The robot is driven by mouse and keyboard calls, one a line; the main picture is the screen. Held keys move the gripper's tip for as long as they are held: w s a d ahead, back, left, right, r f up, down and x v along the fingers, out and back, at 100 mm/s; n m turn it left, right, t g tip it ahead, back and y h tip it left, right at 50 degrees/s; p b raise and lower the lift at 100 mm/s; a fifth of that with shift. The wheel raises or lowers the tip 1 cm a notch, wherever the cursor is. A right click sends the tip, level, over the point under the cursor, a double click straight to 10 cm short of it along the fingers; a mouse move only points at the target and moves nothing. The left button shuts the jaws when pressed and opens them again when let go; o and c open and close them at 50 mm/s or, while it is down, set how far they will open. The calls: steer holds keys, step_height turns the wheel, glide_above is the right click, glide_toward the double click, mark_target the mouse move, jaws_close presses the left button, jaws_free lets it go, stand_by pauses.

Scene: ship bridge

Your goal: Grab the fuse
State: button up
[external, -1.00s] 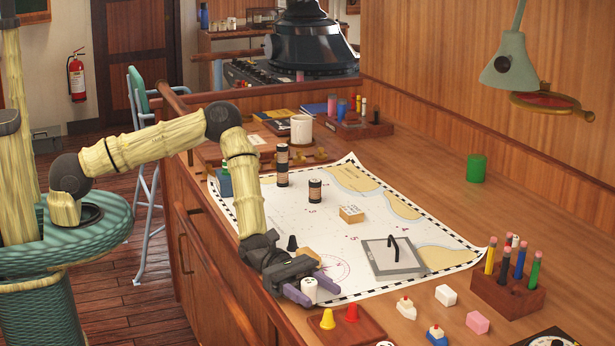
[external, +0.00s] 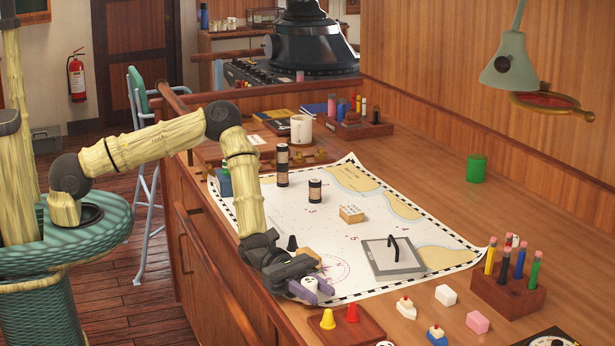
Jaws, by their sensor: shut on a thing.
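My gripper (external: 311,287) is low over the near edge of the chart. Its purple fingers are shut on a small white cylinder (external: 309,283) with dark marks on its top. The fingers hide most of its sides, and I cannot tell for sure that it is the fuse. It seems to be at the chart's surface, not clearly lifted. Two dark cylinders with tan bands stand upright farther back on the chart, a taller one (external: 282,166) and a shorter one (external: 315,191).
A black cone (external: 292,243) and a tan block (external: 308,256) are close behind my gripper. A grey plate with a black handle (external: 392,257) lies to the right.

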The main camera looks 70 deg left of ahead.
step_height(320, 180, up, 18)
steer(key=b, duration=0.1)
steer(key=shift+b, duration=0.35)
stand_by(0.6)
